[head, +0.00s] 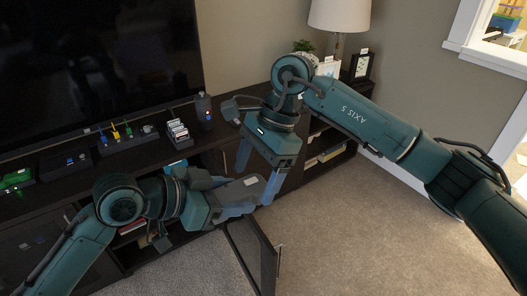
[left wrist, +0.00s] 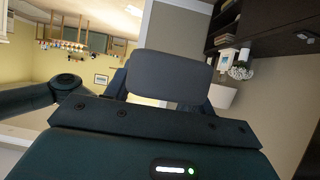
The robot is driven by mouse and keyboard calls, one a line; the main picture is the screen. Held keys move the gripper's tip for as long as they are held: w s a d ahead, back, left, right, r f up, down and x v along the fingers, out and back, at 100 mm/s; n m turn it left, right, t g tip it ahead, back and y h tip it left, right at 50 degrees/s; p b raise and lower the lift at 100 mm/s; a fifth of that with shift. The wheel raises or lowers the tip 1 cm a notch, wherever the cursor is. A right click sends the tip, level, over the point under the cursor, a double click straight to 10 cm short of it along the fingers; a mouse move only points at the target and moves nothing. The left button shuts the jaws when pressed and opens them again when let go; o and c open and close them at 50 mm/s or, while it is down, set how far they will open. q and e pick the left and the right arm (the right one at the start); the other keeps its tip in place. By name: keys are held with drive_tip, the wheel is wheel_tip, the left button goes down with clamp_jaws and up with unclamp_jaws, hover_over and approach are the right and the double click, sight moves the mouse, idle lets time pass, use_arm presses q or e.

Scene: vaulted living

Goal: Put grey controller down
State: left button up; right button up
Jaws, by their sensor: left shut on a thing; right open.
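A dark grey controller (head: 236,194) is held in the air in front of the TV cabinet. My left gripper (head: 240,203) is shut on it. In the left wrist view the controller (left wrist: 170,76) shows as a rounded grey slab between the blue fingers. My right gripper (head: 257,174) is open, its two blue fingers pointing down, close to the controller's right end. I cannot tell whether they touch.
The dark TV cabinet (head: 68,190) carries several small devices, a card holder (head: 177,134) and a dark cylinder (head: 204,110) below the TV (head: 90,62). A cabinet door (head: 247,250) stands open below my grippers. A lamp (head: 340,15) stands behind. Carpet at right is clear.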

drive_tip(key=shift+s+a+f, duration=0.15)
drive_tip(key=shift+a+f, duration=0.1)
drive_tip(key=shift+f, duration=0.3)
drive_tip(key=shift+c, duration=0.4)
drive_tip(key=c, duration=0.9)
drive_tip(key=o, duration=1)
